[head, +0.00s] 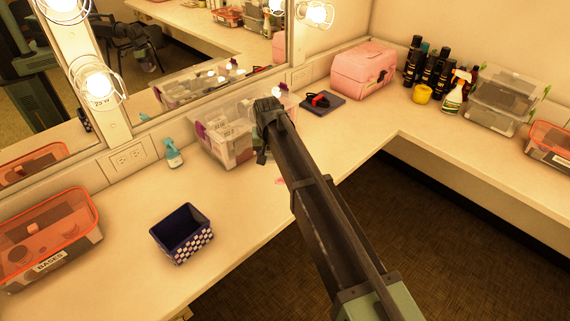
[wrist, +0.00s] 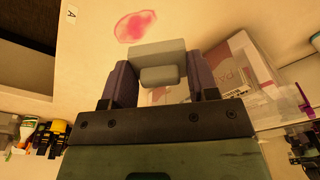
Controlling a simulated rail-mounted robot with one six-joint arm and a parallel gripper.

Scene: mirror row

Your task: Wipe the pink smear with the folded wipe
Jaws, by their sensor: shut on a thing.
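The pink smear (wrist: 135,26) lies on the pale counter just beyond my gripper in the wrist view. In the head view a bit of the smear (head: 281,182) shows beside my arm. My gripper (wrist: 158,74) is shut on a light grey folded block, the folded wipe (wrist: 158,52). The wipe is close to the smear's lower edge in the picture; I cannot tell if it touches the counter. In the head view my gripper (head: 262,150) points down in front of a clear bin, and the wipe is hidden there.
Clear labelled bins (head: 222,145) stand close beside my gripper against the mirror wall. A blue checked basket (head: 182,235), a teal spray bottle (head: 173,153) and an orange-lidded box (head: 50,240) are to the left. A pink case (head: 362,72) stands to the right. Counter near the basket is clear.

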